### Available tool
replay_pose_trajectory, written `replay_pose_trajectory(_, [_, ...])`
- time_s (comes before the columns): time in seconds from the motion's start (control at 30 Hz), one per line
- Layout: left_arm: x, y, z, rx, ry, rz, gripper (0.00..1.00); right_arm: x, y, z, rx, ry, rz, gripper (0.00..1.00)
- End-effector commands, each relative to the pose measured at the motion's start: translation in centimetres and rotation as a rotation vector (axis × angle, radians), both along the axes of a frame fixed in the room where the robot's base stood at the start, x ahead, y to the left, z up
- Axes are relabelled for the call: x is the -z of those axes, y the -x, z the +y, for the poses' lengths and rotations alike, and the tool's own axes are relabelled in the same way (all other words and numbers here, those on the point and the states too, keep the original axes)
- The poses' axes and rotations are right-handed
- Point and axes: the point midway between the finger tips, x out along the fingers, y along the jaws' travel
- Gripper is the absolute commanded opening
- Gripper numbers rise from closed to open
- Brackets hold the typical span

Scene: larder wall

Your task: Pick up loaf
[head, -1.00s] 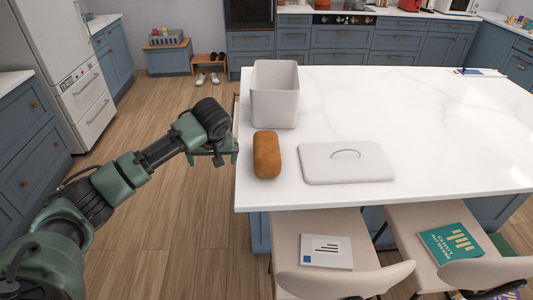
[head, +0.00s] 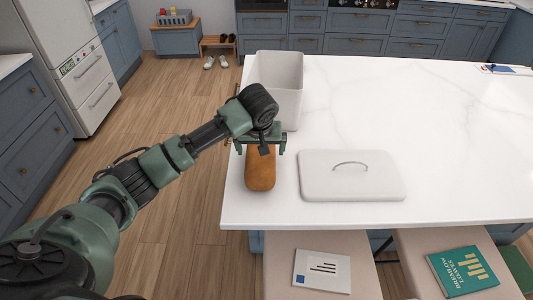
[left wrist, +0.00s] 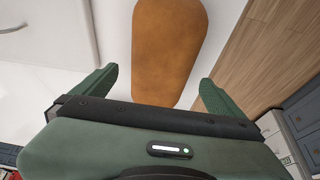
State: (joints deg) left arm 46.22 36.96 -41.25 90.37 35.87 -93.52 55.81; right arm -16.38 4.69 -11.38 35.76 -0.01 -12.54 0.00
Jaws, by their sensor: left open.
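A brown loaf (head: 260,170) lies on the white countertop near its left edge. My left gripper (head: 261,146) is over the far end of the loaf in the head view and hides that end. In the left wrist view the loaf (left wrist: 169,50) lies ahead between the two green fingers of my open left gripper (left wrist: 157,85), with a gap showing on each side. My right gripper is not in view.
A white open bin (head: 281,85) stands just behind the loaf. A white lid (head: 351,176) with a handle lies flat to its right. The countertop (head: 430,110) is otherwise mostly clear. Chairs with a white booklet (head: 322,270) and a green book (head: 462,270) are at the front.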

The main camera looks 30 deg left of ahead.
Motion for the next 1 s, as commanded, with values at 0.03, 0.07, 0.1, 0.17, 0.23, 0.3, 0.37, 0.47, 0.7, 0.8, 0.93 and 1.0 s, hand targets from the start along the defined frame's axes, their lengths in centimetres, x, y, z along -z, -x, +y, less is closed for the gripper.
replay_pose_trajectory(0.03, [0.4,-0.1,0.1,0.0,0.0,0.003,1.0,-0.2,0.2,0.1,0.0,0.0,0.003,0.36])
replay_pose_trajectory(0.07, [0.7,-0.2,0.1,0.0,0.0,0.003,1.0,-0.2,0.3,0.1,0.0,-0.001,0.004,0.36])
replay_pose_trajectory(0.1, [1.1,-0.3,0.2,-0.001,-0.001,0.005,1.0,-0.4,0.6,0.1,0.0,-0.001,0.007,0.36])
replay_pose_trajectory(0.17, [1.8,-0.6,0.3,0.0,-0.001,0.004,1.0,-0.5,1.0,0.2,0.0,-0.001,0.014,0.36])
replay_pose_trajectory(0.23, [2.4,-0.8,0.4,-0.001,-0.001,0.003,1.0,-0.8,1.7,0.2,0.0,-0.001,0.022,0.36])
replay_pose_trajectory(0.3, [3.2,-1.0,0.6,-0.001,-0.002,0.004,1.0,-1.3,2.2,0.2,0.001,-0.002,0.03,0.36])
replay_pose_trajectory(0.37, [4.0,-1.3,0.7,-0.002,-0.002,0.005,1.0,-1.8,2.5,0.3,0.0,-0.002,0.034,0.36])
replay_pose_trajectory(0.47, [5.6,-1.7,0.8,-0.001,-0.001,0.004,1.0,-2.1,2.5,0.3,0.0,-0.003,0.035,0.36])
replay_pose_trajectory(0.7, [7.1,-2.3,1.1,0.001,-0.002,0.0,1.0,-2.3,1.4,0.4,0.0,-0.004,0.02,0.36])
replay_pose_trajectory(0.8, [7.1,-2.3,1.1,0.001,-0.002,0.0,1.0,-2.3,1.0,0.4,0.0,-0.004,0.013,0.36])
replay_pose_trajectory(0.93, [7.1,-2.3,1.1,0.001,-0.002,0.0,0.75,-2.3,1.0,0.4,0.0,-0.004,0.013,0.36])
replay_pose_trajectory(1.0, [7.1,-2.3,1.1,0.001,-0.002,0.0,0.56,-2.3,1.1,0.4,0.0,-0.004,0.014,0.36])
